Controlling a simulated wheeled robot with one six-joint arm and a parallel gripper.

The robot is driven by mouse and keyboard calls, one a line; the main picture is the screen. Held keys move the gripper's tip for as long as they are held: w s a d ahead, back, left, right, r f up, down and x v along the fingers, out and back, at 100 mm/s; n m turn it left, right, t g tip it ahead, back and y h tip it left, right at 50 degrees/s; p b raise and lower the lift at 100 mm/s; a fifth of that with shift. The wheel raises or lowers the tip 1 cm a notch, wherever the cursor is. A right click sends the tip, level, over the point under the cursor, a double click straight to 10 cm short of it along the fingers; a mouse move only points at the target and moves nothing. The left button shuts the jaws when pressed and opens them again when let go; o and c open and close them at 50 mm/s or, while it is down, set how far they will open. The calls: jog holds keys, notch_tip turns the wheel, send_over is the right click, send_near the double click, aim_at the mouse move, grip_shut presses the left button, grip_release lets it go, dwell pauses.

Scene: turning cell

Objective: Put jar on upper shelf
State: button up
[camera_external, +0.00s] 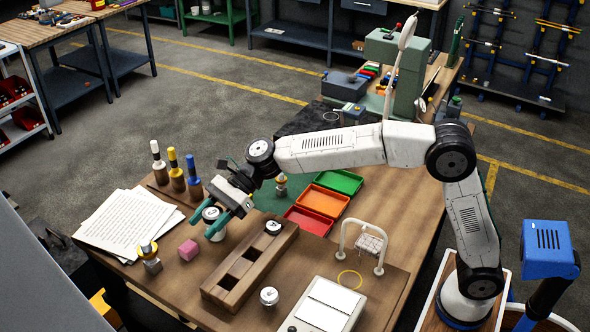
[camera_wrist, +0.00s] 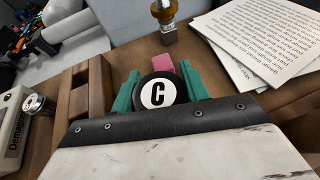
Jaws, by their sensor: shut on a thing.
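A white jar with a dark lid (camera_external: 211,213) is between the teal fingers of my gripper (camera_external: 208,223), at the left of the wooden bench. The gripper is shut on this jar. The jar looks upright; I cannot tell whether its base touches the bench. I cannot make out which structure is the upper shelf.
A wooden rack (camera_external: 222,291) holding another jar (camera_external: 272,228) lies to the right. A loose jar (camera_external: 269,296) stands beside it. A pink block (camera_external: 188,250), a brass-topped piece (camera_external: 150,257), papers (camera_external: 125,222) and handled tools (camera_external: 176,172) are close by. Colored trays (camera_external: 323,201) lie behind.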

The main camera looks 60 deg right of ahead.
jog(key=shift+f, duration=0.1)
jog(key=o, duration=1)
jog(key=shift+d+r, duration=0.15)
jog(key=shift+r, duration=0.05)
jog(key=v, duration=1.1)
jog(key=shift+s+d+r, duration=0.1)
jog(key=shift+d+r, duration=0.1)
jog(key=shift+d, duration=0.1)
jog(key=shift+s, duration=0.1)
